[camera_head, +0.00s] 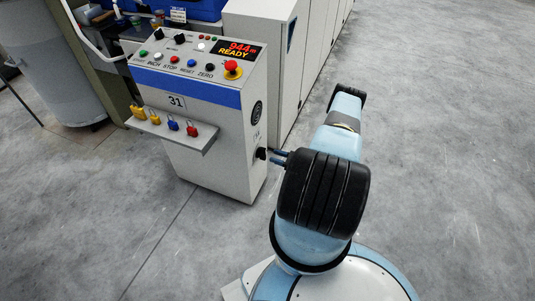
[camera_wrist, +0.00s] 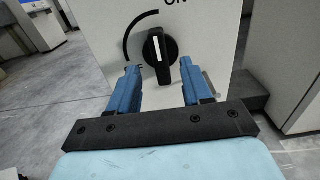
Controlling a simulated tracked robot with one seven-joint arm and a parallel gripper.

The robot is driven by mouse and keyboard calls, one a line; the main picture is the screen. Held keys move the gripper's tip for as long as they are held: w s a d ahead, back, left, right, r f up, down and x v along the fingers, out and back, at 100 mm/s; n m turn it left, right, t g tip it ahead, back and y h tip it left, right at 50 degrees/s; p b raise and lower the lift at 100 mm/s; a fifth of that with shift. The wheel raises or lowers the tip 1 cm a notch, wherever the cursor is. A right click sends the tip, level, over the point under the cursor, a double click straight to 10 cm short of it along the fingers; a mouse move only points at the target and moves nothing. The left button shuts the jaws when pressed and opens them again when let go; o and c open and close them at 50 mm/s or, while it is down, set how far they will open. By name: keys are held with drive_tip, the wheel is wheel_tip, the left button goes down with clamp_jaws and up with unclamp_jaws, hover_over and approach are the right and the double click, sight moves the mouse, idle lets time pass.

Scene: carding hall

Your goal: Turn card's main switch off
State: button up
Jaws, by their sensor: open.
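The main switch is a black rotary knob (camera_wrist: 157,52) with a white pointer line, on the pale side face of the control console (camera_head: 215,160). The pointer stands nearly upright, its top leaning slightly left. "ON" (camera_wrist: 177,2) is printed above right; a label at lower left is partly hidden by a finger. A black arc runs around the knob's upper left. The knob also shows small in the head view (camera_head: 261,153). My gripper (camera_wrist: 159,67) is open, its blue fingertips to the left and right of the knob's lower part. I cannot tell whether they touch it.
The console top has several buttons, a red mushroom button (camera_head: 232,68) and a display (camera_head: 239,50) reading "READY". A shelf (camera_head: 172,132) with several padlocks juts from its front. Grey cabinets (camera_head: 262,50) stand behind. The floor (camera_head: 440,130) at right is clear.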

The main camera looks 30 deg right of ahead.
sight(262, 153)
drive_tip(key=x, duration=0.6)
drive_tip(key=shift+c, duration=0.3)
